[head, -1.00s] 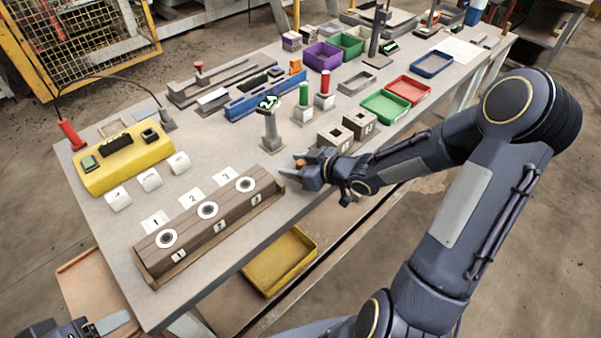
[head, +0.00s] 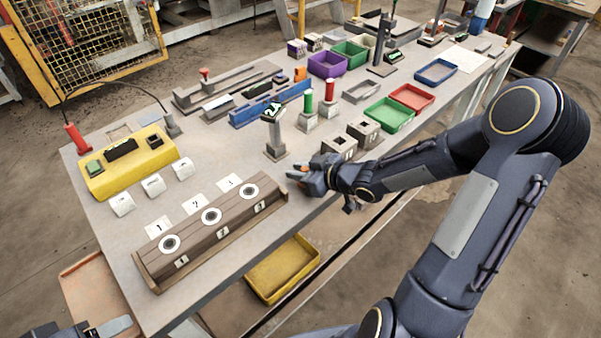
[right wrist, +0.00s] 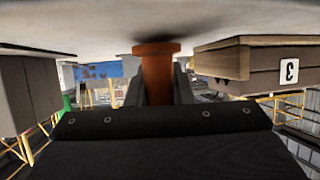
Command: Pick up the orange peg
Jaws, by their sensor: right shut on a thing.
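The orange peg (head: 303,169) is at the near edge of the grey table, right of the wooden block with holes 1, 2 and 3 (head: 213,232). My right gripper (head: 299,176) is shut on it. In the right wrist view the peg (right wrist: 158,72) stands between the two dark fingers, its wider end at or very near the table surface; I cannot tell whether it touches. The fingers hide part of it. My left gripper (head: 112,328) shows only partly at the bottom left, away from the peg, and its opening is unclear.
A post with a green display (head: 274,140) stands just behind my right gripper. Grey hollow blocks (head: 363,132) are to its right. A yellow control box (head: 127,165) is at the left. A yellow tray (head: 283,268) lies below the table edge.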

